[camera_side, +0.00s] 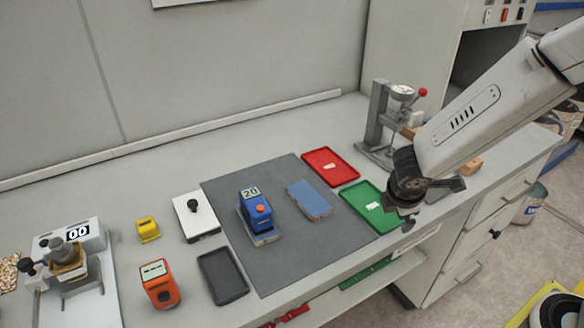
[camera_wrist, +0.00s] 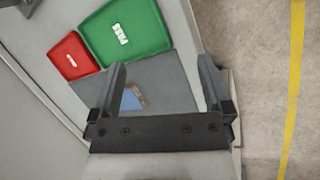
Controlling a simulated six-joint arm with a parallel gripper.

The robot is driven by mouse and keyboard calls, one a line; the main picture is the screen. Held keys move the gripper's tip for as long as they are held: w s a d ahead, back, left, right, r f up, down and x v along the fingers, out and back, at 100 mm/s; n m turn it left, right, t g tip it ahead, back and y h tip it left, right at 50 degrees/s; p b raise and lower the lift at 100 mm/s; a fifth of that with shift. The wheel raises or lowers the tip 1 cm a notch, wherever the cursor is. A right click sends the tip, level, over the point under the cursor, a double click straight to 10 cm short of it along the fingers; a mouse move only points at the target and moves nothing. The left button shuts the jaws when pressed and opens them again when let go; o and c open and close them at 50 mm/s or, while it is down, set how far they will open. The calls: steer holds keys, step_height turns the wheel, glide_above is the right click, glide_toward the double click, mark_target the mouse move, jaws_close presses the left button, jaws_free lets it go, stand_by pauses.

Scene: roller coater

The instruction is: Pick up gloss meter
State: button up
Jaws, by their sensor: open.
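A blue boxy device (camera_side: 257,212) with a display reading 20 and an orange button stands on a plate on the grey mat in the side view. An orange handheld device (camera_side: 159,284) with a pale display stands left of the mat. Which one is the gloss meter I cannot tell for certain; neither shows clearly in the wrist view. My gripper (camera_side: 436,203) is open and empty at the right, above the bench's front edge near the green tray, well right of both devices. Its two fingers (camera_wrist: 162,65) show apart in the wrist view.
A blue panel (camera_side: 309,200) lies on the grey mat (camera_side: 286,263). A red tray (camera_side: 346,175) and green tray (camera_side: 354,190) lie right of it. A grey press stand (camera_side: 374,122) rises behind my gripper. A black tray (camera_side: 222,291) and white box (camera_side: 194,211) lie left.

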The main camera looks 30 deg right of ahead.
steer(key=w+a+n+t+h, duration=0.1)
steer(key=w+a+n+t, duration=0.25)
steer(key=w+n, duration=0.3)
steer(key=n+t+y, duration=0.4)
steer(key=n+t, duration=0.3)
steer(key=n, duration=0.8)
glide_toward(254, 200)
steer(key=w, duration=0.1)
steer(key=shift+w+d+f, duration=0.25)
steer(key=shift+w+f, duration=0.2)
steer(key=shift+w, duration=0.15)
steer(key=shift+w+d+f, duration=0.2)
steer(key=shift+w+f, duration=0.2)
steer(key=shift+w, duration=0.25)
steer(key=shift+a+x, duration=0.2)
steer(key=shift+x, duration=2.4)
jaws_close()
